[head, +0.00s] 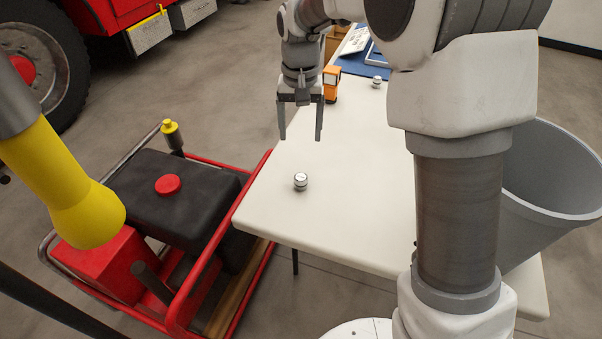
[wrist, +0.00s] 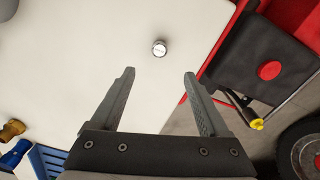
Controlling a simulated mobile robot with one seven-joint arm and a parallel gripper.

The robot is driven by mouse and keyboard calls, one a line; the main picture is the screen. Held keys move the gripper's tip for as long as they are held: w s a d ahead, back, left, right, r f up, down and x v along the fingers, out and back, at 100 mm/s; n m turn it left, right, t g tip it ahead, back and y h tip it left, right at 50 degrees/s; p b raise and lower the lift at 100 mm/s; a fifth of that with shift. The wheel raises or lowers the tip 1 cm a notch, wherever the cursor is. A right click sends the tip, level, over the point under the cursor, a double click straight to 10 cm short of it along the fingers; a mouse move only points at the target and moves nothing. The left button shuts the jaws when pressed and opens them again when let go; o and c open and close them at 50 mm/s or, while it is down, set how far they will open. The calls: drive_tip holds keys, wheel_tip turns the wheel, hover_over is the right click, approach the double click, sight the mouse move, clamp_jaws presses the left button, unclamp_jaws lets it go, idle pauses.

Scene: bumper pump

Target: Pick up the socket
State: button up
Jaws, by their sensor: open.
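A small silver socket (head: 301,181) stands on the white table (head: 345,215) near its left edge. In the wrist view the socket (wrist: 159,48) lies beyond the fingertips, roughly between their lines. My gripper (head: 300,138) is open and empty, pointing down above the table, behind the socket in the head view. In the wrist view its two fingers (wrist: 160,72) are spread wide and apart from the socket. A second small silver piece (head: 376,81) stands farther back on the table; I cannot tell if it is also a socket.
An orange object (head: 331,84) stands close behind my gripper. A blue mat or tray (head: 355,65) is at the back. A red-framed pump cart (head: 205,260) stands left of the table, a grey bin (head: 560,180) at right. The table around the socket is clear.

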drive_tip(key=b, duration=0.3)
approach(301, 177)
drive_tip(key=f, duration=0.5)
drive_tip(key=shift+s+f, duration=0.15)
drive_tip(key=shift+s, duration=0.1)
drive_tip(key=f, duration=0.1)
drive_tip(key=f+b, duration=0.1)
drive_tip(key=f, duration=0.3)
drive_tip(key=shift+w+f+b, duration=0.15)
drive_tip(key=shift+w+b, duration=0.15)
drive_tip(key=shift+b, duration=0.05)
clamp_jaws()
